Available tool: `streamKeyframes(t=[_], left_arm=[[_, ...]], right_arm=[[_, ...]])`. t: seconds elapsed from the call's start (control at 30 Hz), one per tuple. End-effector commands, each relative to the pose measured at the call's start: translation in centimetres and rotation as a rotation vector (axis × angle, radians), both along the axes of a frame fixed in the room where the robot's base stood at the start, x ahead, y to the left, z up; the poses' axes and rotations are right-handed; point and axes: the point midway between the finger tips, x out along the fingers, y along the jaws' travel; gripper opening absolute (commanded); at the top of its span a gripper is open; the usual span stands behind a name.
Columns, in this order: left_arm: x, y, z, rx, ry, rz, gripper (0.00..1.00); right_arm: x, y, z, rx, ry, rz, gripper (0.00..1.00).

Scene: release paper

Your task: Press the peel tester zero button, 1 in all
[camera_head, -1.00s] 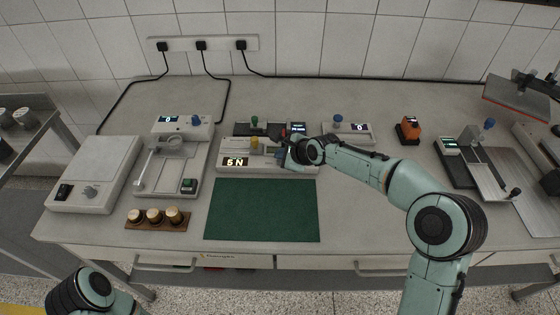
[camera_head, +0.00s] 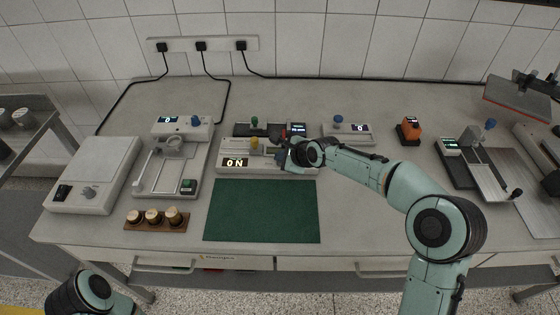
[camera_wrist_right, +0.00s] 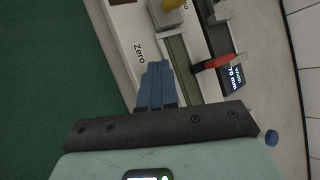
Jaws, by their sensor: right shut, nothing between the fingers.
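The peel tester (camera_head: 235,170) is a long white unit behind the green mat. Its display (camera_head: 234,162) reads 0 N. A yellow-topped part (camera_head: 255,142) stands on it; it also shows in the right wrist view (camera_wrist_right: 172,4). My right gripper (camera_head: 282,156) is shut and empty at the tester's right part. In the right wrist view its blue fingertips (camera_wrist_right: 157,68) are together beside the "Zero" label (camera_wrist_right: 140,52). The zero button is hidden by the fingers, so I cannot tell whether they touch it. My left gripper is out of view.
The green mat (camera_head: 260,212) lies in front. A dark unit with a red part (camera_wrist_right: 216,62) and a small display (camera_wrist_right: 235,77) stands just behind the tester. Bench right of the mat is clear.

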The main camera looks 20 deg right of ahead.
Motion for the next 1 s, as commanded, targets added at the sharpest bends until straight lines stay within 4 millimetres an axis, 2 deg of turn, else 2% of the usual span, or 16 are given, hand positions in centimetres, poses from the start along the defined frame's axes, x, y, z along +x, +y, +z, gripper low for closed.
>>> streamKeyframes(t=[0.47, 0.83, 1.0], left_arm=[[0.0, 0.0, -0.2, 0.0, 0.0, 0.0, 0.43], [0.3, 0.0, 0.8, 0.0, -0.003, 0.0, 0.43], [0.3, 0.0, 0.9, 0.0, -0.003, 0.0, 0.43]], right_arm=[[0.0, 0.0, -0.3, -0.001, 0.003, 0.0, 0.0], [0.0, 0.0, 1.5, 0.0, 0.0, 0.0, 0.0], [0.0, 0.0, 1.6, -0.001, 0.001, 0.0, 0.0]])
